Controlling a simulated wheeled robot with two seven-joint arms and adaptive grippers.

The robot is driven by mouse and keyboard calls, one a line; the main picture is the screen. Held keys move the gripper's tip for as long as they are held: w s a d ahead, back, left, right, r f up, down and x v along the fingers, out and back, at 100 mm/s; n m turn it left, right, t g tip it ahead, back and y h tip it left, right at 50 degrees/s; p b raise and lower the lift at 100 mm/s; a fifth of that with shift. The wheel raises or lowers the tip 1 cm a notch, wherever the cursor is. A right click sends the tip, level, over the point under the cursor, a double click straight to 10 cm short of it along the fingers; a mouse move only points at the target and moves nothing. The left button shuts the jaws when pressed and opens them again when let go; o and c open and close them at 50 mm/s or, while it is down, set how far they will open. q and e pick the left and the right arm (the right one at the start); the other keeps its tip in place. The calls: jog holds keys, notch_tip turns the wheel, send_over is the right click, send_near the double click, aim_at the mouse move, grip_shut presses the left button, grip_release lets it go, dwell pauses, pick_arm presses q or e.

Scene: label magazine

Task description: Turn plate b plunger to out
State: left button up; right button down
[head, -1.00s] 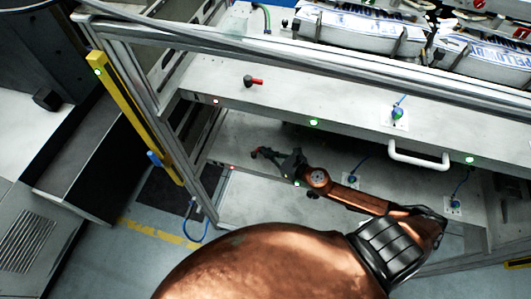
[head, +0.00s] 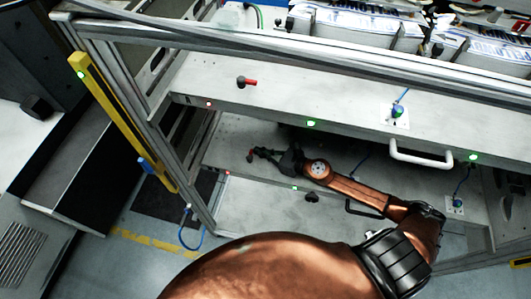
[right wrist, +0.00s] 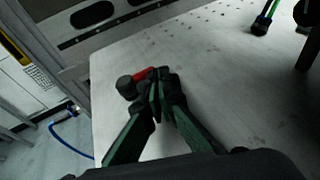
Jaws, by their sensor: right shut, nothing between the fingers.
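A plunger with a dark round knob (right wrist: 126,87) and a red part (right wrist: 142,75) stands on the lower grey plate (right wrist: 225,80), near its left end in the right wrist view. In the head view its knob (head: 251,157) is small, at the tip of my right gripper (head: 263,153). My right gripper (right wrist: 158,88) is shut and empty, its fingertips right beside the red part and partly covering it. I cannot tell whether they touch. A second plunger with a red handle (head: 247,82) is on the upper plate (head: 300,98). No plate letter is readable. My left gripper is not in view.
The lower plate sits under the upper one, with limited room between. A white handle (head: 420,155) juts from the upper plate's front, and a black handle (head: 364,209) is below my arm. A yellow post (head: 122,120) and blue cable (head: 190,235) are at left.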

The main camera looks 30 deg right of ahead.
jog(key=shift+w+a+r, duration=0.15)
jog(key=shift+w, duration=0.4)
jog(key=shift+w+a+p, duration=0.2)
jog(key=shift+w+p, duration=0.1)
jog(key=shift+w, duration=0.25)
jog(key=shift+a, duration=0.15)
dwell(1.0)
jog(key=shift+s+a+p, duration=0.25)
jog(key=shift+s+p, duration=0.05)
jog(key=shift+s+a, duration=0.3)
jog(key=v, duration=1.2)
